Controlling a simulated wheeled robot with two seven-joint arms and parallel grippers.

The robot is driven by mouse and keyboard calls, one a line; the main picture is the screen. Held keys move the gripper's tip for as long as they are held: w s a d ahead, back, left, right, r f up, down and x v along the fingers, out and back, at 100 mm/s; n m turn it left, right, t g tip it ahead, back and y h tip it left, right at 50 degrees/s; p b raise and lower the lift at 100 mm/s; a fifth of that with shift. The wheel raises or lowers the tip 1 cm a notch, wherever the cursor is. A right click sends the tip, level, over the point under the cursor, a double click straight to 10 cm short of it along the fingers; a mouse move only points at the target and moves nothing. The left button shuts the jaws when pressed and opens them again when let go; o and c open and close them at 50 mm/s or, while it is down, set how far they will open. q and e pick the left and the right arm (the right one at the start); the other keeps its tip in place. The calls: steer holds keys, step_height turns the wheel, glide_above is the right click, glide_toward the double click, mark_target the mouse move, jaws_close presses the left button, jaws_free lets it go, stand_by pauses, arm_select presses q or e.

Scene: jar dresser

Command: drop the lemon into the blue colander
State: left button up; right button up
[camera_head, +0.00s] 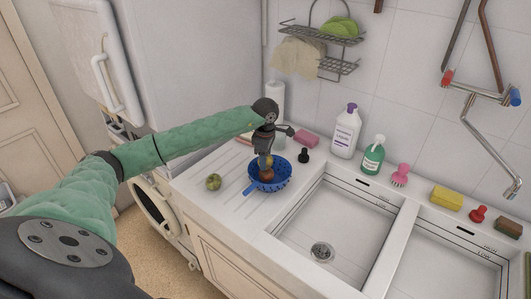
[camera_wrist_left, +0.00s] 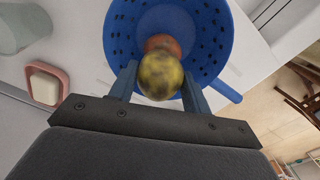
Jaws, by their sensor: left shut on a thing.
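The lemon (camera_wrist_left: 161,76), yellow with dark mottling, is between the fingers of my left gripper (camera_wrist_left: 160,88). In the head view the lemon (camera_head: 265,161) shows just below my left gripper (camera_head: 264,153), which is shut on it and points down over the blue colander (camera_head: 284,180). The blue colander (camera_wrist_left: 215,30) fills the space behind the lemon in the wrist view. An orange-brown round thing (camera_wrist_left: 161,43) shows inside the colander, partly hidden by the lemon. Whether the lemon touches it, I cannot tell. My right gripper is not in view.
A greenish round fruit (camera_head: 213,182) lies on the drainboard left of the colander. The sink basin (camera_head: 325,225) is open at the right.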

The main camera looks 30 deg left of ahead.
arm_select(q)
steer(key=shift+d+f, duration=0.1)
steer(key=shift+f, duration=0.35)
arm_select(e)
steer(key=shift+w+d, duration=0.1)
arm_select(q)
steer(key=o, duration=1.1)
steer(key=shift+r, duration=0.1)
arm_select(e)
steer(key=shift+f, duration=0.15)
arm_select(q)
steer(key=shift+r+b, duration=0.3)
steer(key=shift+b, duration=0.15)
step_height(320, 180, up, 5)
steer(key=shift+r+b, duration=0.2)
steer(key=shift+b, duration=1.05)
steer(key=shift+r, duration=0.8)
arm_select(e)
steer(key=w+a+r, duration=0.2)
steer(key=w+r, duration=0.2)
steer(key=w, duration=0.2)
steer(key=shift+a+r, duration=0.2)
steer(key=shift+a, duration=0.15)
